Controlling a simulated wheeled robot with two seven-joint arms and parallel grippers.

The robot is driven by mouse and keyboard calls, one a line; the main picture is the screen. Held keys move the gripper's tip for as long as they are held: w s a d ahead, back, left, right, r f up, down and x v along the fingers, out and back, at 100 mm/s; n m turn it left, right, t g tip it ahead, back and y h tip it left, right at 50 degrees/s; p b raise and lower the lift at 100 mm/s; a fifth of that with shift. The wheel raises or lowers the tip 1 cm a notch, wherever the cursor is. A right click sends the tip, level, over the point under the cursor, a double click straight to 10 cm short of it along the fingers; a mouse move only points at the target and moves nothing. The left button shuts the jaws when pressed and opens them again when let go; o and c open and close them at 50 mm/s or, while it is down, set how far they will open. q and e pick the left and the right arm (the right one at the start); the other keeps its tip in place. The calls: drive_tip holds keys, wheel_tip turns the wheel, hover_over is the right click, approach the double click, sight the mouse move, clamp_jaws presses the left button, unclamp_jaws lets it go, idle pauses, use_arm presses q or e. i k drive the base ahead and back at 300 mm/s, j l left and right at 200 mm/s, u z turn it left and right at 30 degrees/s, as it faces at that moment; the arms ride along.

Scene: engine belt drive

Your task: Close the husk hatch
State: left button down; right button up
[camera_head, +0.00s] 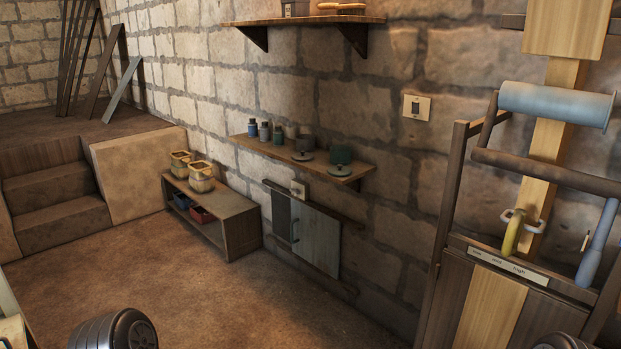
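A hatch with a pale blue-grey panel (318,240) is low on the stone wall, near the middle of the head view. A vertical handle (295,231) is near the panel's left edge. A dark strip (277,213) shows to the left of the panel and looks like an uncovered part of the opening. Dark wooden rails run above (335,212) and below the panel. A small pale fitting (298,188) sits at the upper rail. Neither gripper shows; only rounded dark parts that look like my arms are at the bottom edge.
A low wooden bench (229,220) with two buckets (202,177) stands left of the hatch. A wall shelf (300,160) with jars and lidded pots is above it. A wooden machine frame (450,230) stands at right. The floor (240,300) before the hatch is clear.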

sight(316, 237)
drive_tip(key=i+j+u, duration=0.1)
drive_tip(key=i+u, duration=0.25)
drive_tip(key=i, duration=0.55)
drive_tip(key=i+l+u, duration=0.1)
drive_tip(key=i+u, duration=0.25)
drive_tip(key=i, duration=0.5)
drive_tip(key=i+j+z, duration=0.1)
drive_tip(key=i+z, duration=0.35)
drive_tip(key=i+j+z, duration=0.25)
drive_tip(key=i+z, duration=0.2)
drive_tip(key=i+j+z, duration=0.15)
drive_tip(key=i+z, duration=0.25)
drive_tip(key=i+j+z, duration=0.2)
drive_tip(key=z, duration=0.2)
drive_tip(key=i+j+z, duration=0.2)
drive_tip(key=j+z, duration=0.2)
